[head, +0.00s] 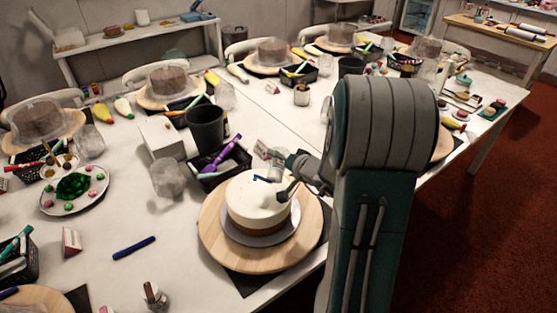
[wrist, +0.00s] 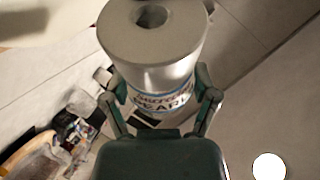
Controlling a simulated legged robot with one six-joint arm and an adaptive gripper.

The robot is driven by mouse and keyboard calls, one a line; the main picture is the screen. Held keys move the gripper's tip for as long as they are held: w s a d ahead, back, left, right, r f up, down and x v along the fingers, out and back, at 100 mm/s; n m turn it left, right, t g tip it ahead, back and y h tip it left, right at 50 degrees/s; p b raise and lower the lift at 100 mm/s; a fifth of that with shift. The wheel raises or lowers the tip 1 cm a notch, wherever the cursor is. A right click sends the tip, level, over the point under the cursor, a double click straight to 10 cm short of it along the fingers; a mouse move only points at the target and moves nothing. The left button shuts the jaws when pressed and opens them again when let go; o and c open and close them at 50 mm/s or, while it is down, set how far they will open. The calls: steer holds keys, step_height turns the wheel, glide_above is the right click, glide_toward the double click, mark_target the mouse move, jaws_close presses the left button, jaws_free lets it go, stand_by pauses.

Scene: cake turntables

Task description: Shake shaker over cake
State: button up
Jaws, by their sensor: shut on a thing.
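A round white-topped cake (head: 245,215) sits on a wooden turntable (head: 215,237) near the table's front edge. My gripper (head: 281,175) is above the cake's back right part, reaching in from the right. It is shut on a white shaker, which shows clearly in the wrist view (wrist: 150,60). The shaker has a blue band and dark lettering, and a round recess in its end. The fingers of my gripper (wrist: 160,98) press its two sides. In the head view the shaker blends with the white icing, so its tilt is hard to tell.
A dark cup (head: 207,129), a glass jar (head: 167,178) and a black basket of tools (head: 232,168) stand close behind the turntable. A blue pen (head: 134,247) lies to the left. Several covered cakes stand farther back. Some tabletop at the left front is clear.

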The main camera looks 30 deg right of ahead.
steer(key=shift+s+a+r+n+t, duration=0.2)
steer(key=shift+a+n+t, duration=0.1)
steer(key=shift+t, duration=0.1)
steer(key=shift+w+d+r, duration=0.15)
steer(key=shift+d, duration=0.05)
steer(key=shift+s+a, duration=0.2)
steer(key=shift+a+r+n+t, duration=0.1)
steer(key=shift+n+t, duration=0.2)
